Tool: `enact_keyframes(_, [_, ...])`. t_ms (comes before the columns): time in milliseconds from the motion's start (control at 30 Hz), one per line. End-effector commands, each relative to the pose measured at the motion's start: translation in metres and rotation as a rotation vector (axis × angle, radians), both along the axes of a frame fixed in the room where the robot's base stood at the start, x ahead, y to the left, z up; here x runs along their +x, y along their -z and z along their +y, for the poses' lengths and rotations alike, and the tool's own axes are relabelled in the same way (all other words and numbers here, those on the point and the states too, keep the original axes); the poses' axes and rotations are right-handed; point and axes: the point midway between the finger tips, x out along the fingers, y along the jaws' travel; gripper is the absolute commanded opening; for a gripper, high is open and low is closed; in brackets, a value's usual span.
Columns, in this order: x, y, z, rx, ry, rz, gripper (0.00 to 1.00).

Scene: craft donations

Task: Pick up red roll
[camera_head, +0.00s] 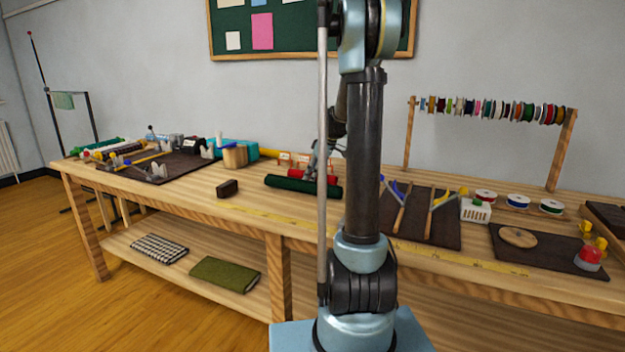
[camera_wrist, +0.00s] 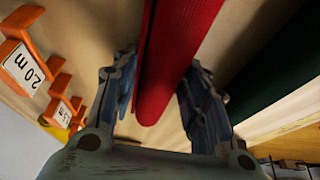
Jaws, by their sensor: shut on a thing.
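The red roll (camera_wrist: 168,62) runs between the two fingers of my gripper (camera_wrist: 155,95) in the wrist view, and the gripper is shut on it. In the head view the red roll (camera_head: 326,178) shows as a short red stretch just behind the dark green roll, partly hidden by my arm. My gripper (camera_head: 318,170) is there at the table's back middle. I cannot tell whether the roll is touching the table.
A dark green roll (camera_head: 290,184) lies close in front of the red roll. Orange holders with number labels (camera_wrist: 28,62) stand beside the gripper. A dark brown block (camera_head: 228,188) sits to the left on the wooden table. The front middle has a yellow measuring strip (camera_head: 262,215).

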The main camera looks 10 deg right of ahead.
Motion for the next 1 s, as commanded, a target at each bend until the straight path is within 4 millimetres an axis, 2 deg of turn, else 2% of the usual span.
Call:
enact_keyframes(167, [0.0, -0.007, 0.0, 0.0, 0.0, 0.0, 0.15])
enact_keyframes(400, [0.0, -0.037, 0.0, 0.0, 0.0, 0.0, 0.15])
enact_keyframes(1000, [-0.077, -0.035, -0.113, 0.0, 0.004, 0.0, 0.15])
